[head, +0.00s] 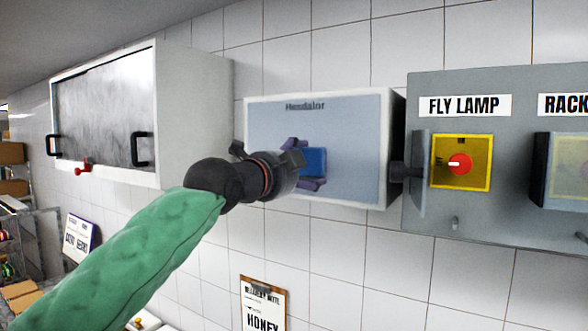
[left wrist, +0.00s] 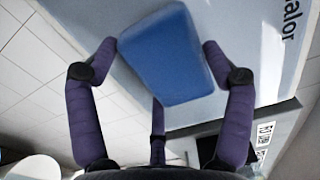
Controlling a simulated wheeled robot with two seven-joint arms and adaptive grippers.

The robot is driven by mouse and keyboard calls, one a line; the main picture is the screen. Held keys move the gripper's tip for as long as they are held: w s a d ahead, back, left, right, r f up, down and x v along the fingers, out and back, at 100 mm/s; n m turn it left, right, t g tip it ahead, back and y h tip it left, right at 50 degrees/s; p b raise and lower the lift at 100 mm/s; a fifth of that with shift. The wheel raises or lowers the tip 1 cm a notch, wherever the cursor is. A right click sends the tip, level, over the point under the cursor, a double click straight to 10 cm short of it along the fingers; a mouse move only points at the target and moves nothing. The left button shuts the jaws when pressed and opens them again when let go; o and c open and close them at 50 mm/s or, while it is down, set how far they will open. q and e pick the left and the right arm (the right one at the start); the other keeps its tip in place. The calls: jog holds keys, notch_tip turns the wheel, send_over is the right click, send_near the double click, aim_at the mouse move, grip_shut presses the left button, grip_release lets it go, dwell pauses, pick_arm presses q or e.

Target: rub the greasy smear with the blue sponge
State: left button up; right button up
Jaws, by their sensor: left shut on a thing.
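The blue sponge (head: 314,162) is held against or just in front of the light blue-grey front of a wall box labelled "Humidor" or similar (head: 352,125); I cannot tell whether it touches. My left gripper (head: 308,165) is shut on the sponge, its purple fingers on either side. In the left wrist view the sponge (left wrist: 167,55) sits between the purple fingers (left wrist: 160,58), with the box face (left wrist: 240,30) behind it. No greasy smear is clearly visible on the box front; the sponge and gripper hide part of it. My right gripper is not in view.
A grey panel (head: 425,90) with a yellow and red switch (head: 460,163) under "FLY LAMP" is right of the box. A white cabinet (head: 195,110) with dark handles hangs at left. A clipboard (head: 264,303) hangs below on the tiled wall.

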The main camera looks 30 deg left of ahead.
aim_at(334, 168)
pick_arm(q)
jog(key=shift+d, duration=1.25)
jog(key=shift+s+d+b, duration=0.2)
jog(key=shift+d+b, duration=0.4)
jog(key=shift+d, duration=1.1)
